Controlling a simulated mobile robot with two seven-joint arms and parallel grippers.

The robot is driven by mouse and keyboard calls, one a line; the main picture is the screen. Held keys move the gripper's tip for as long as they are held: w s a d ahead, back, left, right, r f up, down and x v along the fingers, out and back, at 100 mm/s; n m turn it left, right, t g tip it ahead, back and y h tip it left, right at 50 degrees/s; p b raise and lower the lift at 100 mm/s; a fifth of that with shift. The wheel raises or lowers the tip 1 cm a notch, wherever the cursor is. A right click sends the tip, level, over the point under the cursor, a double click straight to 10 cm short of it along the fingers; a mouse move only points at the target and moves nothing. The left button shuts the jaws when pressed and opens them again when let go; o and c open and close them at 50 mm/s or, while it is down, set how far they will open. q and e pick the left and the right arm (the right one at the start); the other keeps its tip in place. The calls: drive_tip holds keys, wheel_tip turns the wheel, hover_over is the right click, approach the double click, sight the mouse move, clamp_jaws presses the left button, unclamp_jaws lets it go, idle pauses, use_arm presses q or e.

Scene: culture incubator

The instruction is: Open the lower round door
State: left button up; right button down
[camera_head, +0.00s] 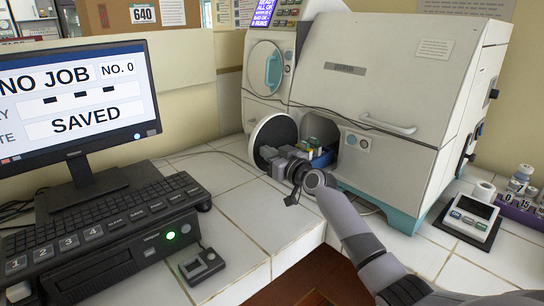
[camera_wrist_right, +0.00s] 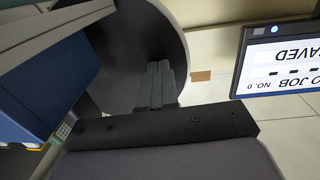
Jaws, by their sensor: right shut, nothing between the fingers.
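The lower round door (camera_head: 272,135) stands swung open to the left of the white incubator (camera_head: 375,85), with its dark inner face showing. In the right wrist view the dark door face (camera_wrist_right: 125,45) with its pale rim fills the upper middle. My right gripper (camera_head: 268,153) is shut and empty, with its fingertips in front of the lower part of the door's inner face. The closed fingers also show in the right wrist view (camera_wrist_right: 155,85). I cannot tell whether they touch the door. My left gripper is not in view.
The upper round door (camera_head: 265,68) is closed. A blue container (camera_head: 322,159) shows in the lower opening, close to my right gripper. A monitor (camera_head: 78,95) and a keyboard (camera_head: 115,208) stand at the left. White tiles between are mostly clear.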

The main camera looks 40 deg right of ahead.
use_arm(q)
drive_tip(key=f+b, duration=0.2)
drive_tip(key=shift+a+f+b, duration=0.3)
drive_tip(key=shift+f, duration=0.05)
use_arm(e)
drive_tip(key=w, duration=0.1)
drive_tip(key=w+a, duration=0.1)
drive_tip(key=w, duration=0.1)
drive_tip(key=shift+h, duration=0.3)
drive_tip(key=shift+a, duration=0.1)
drive_tip(key=shift+s, duration=0.1)
